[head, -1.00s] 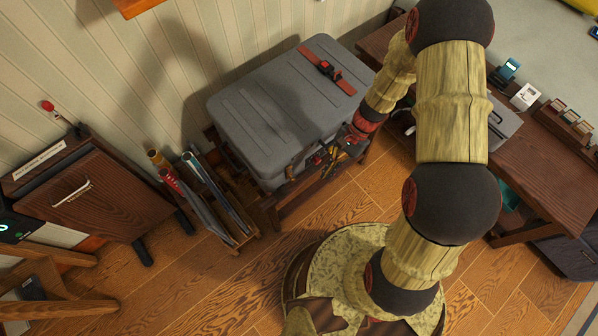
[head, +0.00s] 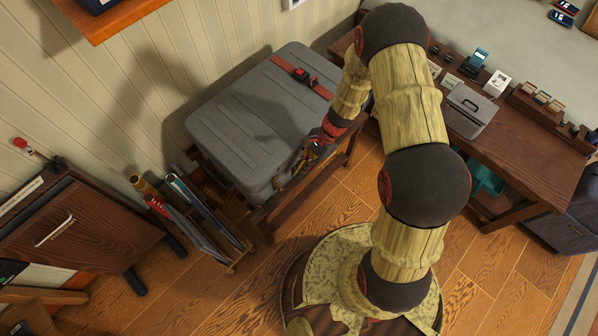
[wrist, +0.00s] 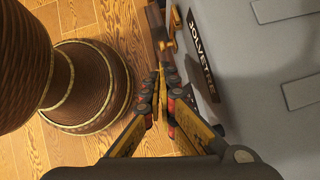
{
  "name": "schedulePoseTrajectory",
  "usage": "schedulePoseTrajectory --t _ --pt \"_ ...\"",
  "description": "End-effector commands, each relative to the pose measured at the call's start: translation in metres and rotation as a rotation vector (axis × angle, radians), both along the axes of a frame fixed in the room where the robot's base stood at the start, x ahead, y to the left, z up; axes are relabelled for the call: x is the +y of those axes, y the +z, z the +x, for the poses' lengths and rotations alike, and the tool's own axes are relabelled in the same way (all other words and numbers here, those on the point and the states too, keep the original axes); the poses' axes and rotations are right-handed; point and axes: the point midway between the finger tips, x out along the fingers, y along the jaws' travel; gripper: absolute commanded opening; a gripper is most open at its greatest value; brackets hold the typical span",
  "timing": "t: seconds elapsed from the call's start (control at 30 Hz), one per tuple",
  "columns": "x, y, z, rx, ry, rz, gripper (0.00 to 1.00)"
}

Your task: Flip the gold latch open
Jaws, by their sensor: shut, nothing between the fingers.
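A grey hard case (head: 235,105) with a red strap lies on a wooden stand. Its side wall and a dark name plate also fill the right of the wrist view (wrist: 235,60). A small gold piece, which looks like the latch (wrist: 168,43), shows at the case's edge, just beyond my fingertips. My gripper (wrist: 163,80) is shut and empty, close beside the case's front side. In the head view my gripper (head: 303,160) is low at that side, and the latch cannot be made out there. Whether the fingertips touch the latch, I cannot tell.
A wooden desk (head: 525,130) with a grey box (head: 470,112) and small items stands at the right. A rack of rolls and boards (head: 205,225) and a dark wooden cabinet (head: 75,235) are at the left. Wood floor is open in front.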

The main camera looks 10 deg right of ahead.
Motion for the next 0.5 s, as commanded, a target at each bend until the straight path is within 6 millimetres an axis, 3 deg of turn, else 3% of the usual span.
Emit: schedulePoseTrajectory --t 0.3,0.5 --pt "0.028 -0.049 -0.012 0.002 0.002 -0.001 0.00" --pt "0.038 -0.063 -0.015 0.001 0.003 0.000 0.00"
